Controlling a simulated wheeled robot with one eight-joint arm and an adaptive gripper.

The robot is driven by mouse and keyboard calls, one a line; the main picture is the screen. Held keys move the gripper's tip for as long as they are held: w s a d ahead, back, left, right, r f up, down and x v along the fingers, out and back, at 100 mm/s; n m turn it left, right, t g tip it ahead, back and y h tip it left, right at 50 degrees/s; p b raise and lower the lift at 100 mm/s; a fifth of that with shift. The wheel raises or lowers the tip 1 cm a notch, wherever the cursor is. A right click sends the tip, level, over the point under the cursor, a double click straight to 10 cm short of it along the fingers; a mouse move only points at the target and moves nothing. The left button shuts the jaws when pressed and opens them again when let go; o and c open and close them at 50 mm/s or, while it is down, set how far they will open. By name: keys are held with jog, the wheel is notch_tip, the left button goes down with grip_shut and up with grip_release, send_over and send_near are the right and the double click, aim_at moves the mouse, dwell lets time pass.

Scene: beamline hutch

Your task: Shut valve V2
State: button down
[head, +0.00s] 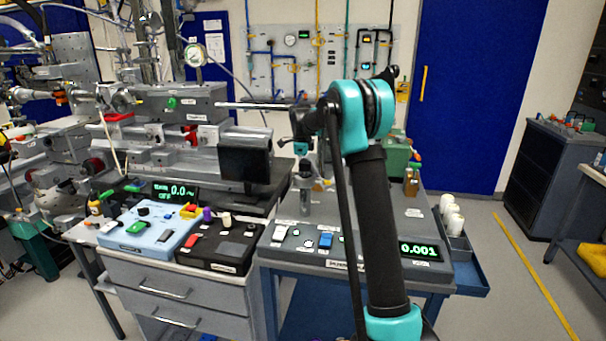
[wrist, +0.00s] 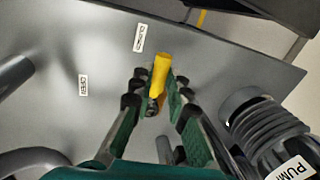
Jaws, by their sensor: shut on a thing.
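A yellow valve lever (wrist: 161,72) stands between the fingers of my gripper (wrist: 157,84) in the wrist view. The gripper is shut on it. The lever's free end points up in the picture, beside a small white label (wrist: 139,38) that seems to read CLOSED. A second label (wrist: 83,85), reading OPEN, lies to the left. Both labels are on a grey panel (wrist: 110,60). The lever's lower part and pivot are mostly hidden by the fingers. I cannot read a V2 mark. In the head view my arm covers much of the valve area.
A ribbed hose fitting (wrist: 262,125) labelled PUMP stands close to the right of my gripper, and a grey pipe (wrist: 14,75) is at left. In the head view, a control box with a green 0.001 display (head: 419,251) and a blue control box (head: 150,229) stand in front.

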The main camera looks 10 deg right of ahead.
jog(key=shift+w+m, duration=0.2)
jog(key=shift+m, duration=0.2)
jog(key=c, duration=1.5)
grip_release()
jog(key=shift+o, duration=0.2)
notch_tip(320, 180, up, 12)
jog(key=s, duration=0.2)
jog(key=shift+a, duration=0.3)
jog(key=shift+s+f, duration=0.1)
jog(key=shift+s, duration=0.1)
